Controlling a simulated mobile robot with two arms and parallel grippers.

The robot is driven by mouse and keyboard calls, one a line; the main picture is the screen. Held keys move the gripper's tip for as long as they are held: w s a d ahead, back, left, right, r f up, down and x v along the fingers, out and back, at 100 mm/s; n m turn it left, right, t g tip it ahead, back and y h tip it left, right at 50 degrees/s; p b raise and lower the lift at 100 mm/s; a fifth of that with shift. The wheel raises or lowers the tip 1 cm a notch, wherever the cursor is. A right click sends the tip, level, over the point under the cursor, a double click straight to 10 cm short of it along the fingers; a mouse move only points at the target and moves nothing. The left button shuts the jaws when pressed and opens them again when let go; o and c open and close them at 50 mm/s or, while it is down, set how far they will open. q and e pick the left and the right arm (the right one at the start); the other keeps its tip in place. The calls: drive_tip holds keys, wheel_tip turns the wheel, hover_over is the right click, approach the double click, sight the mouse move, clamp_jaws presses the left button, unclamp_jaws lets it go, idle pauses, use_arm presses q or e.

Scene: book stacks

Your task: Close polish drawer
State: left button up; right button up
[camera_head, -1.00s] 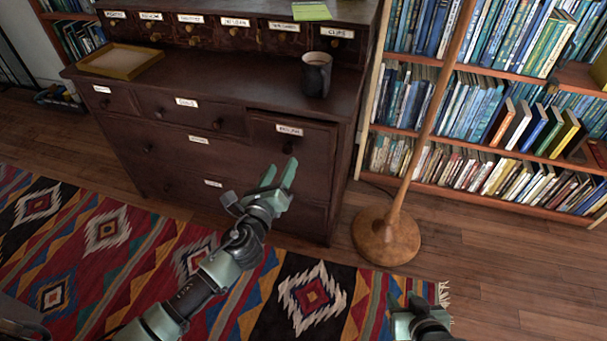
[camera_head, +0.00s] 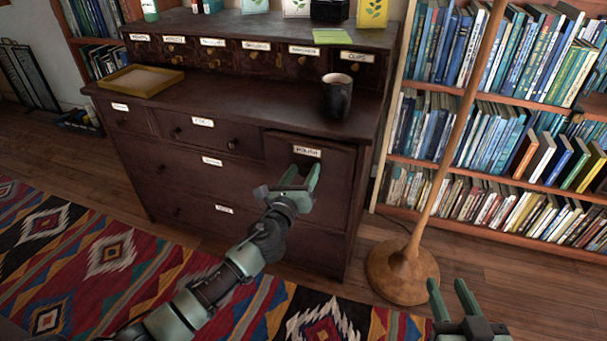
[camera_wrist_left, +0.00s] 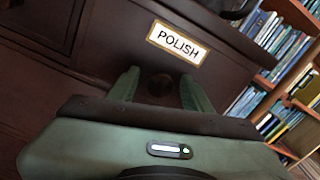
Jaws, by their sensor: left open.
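The polish drawer (camera_head: 335,171) is the top right drawer of the dark wooden cabinet. Its front stands out a little from the cabinet face, and its label reads POLISH. My left gripper (camera_head: 303,172) is open in front of this drawer, just below the label. In the left wrist view, the fingers (camera_wrist_left: 160,78) stand apart on either side of the drawer's dark round knob (camera_wrist_left: 158,86). I cannot tell whether they touch the front. My right gripper (camera_head: 448,284) is open and empty at the lower right, over the floor.
A dark mug (camera_head: 337,98) and a yellow-edged tray (camera_head: 141,80) stand on the cabinet top (camera_head: 235,98). A wooden lamp stand (camera_head: 400,272) rises right of the cabinet, before the bookshelves (camera_head: 480,150). A patterned rug (camera_head: 110,255) covers the floor in front.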

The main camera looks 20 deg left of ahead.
use_arm(q)
drive_tip(key=shift+w, duration=0.1)
clamp_jaws()
idle(1.4)
